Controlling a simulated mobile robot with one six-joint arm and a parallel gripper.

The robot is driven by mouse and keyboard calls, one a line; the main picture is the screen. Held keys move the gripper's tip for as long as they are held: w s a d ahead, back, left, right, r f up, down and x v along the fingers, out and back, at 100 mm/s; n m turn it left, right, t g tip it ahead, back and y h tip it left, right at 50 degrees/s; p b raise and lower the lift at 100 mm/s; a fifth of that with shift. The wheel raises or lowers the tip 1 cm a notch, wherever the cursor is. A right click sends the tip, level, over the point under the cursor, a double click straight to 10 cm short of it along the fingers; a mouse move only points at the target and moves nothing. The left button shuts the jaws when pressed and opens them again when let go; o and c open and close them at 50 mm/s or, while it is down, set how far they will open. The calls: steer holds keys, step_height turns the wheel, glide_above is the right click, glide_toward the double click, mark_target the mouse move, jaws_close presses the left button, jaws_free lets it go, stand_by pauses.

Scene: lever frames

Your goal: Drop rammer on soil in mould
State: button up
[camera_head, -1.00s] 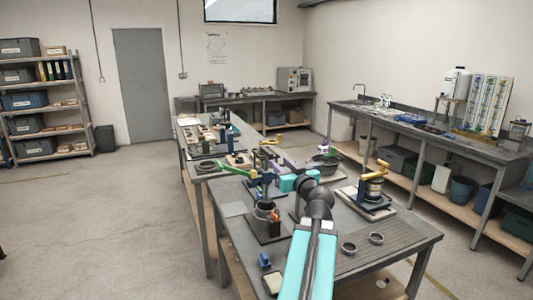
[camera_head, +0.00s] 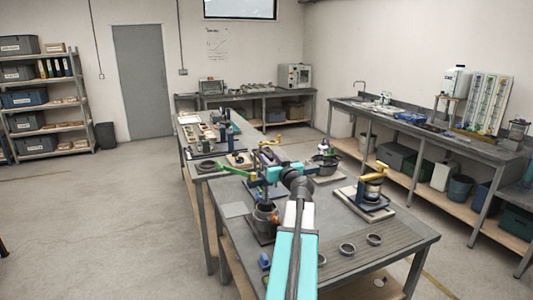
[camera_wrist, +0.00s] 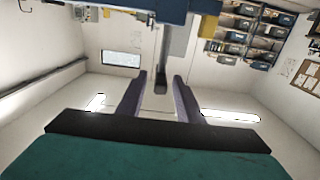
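The mould (camera_head: 264,222) is a dark cylinder on a base plate near the left edge of the front bench in the head view. The soil inside cannot be made out. The rammer (camera_head: 262,190) appears as a blue and dark upright part above the mould, partly hidden by my arm. My gripper (camera_wrist: 158,92) has its two dark fingers apart in the wrist view. A grey bar (camera_wrist: 160,83) shows between them, under a blue part at the top of that picture. I cannot tell whether the fingers touch anything. In the head view my wrist is beside the rammer's upper part.
A yellow-topped device (camera_head: 371,186) stands on the bench's right side. A pan (camera_head: 325,163) stands further back. A green lever (camera_head: 232,169) sticks out left of my wrist.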

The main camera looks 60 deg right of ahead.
mark_target(267, 153)
steer(key=shift+p+x, duration=0.65)
steer(key=shift+x, duration=1.2)
jaws_close()
